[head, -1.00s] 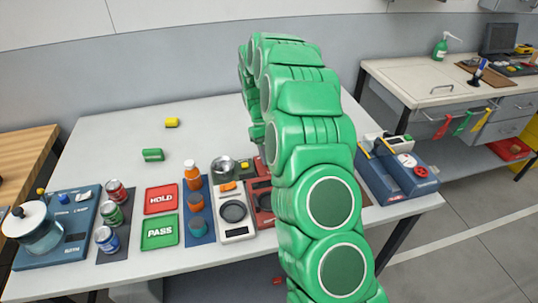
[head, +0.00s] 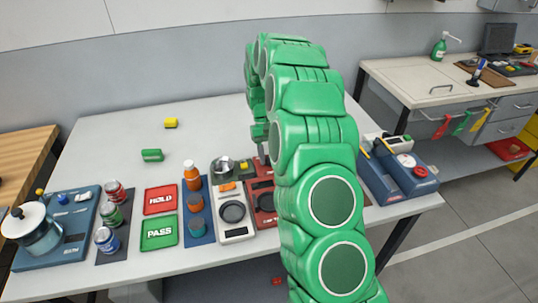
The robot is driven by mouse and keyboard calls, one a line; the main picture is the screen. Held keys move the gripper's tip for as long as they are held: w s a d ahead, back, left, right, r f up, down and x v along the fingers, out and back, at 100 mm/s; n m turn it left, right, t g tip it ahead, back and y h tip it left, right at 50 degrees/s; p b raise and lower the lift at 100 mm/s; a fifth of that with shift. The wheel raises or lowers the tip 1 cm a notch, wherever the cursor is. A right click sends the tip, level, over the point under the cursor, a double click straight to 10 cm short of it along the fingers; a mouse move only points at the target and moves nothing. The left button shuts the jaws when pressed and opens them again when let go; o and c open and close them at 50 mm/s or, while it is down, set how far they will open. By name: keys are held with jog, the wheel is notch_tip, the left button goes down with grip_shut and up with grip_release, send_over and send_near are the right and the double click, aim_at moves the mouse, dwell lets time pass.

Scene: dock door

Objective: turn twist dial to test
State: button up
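My gripper (head: 262,155) points down at the far end of my green arm, above the back of a red device (head: 262,197). Only a small grey part of it shows, and its finger opening cannot be made out. The red device has a dark round part on its top, and my arm hides its right side. I cannot tell which part is the twist dial or read any "test" mark.

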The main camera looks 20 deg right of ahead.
jog(key=shift+o, duration=1.1)
jog(key=v, duration=0.7)
jog(key=shift+r, duration=0.4)
jog(key=shift+w, duration=0.15)
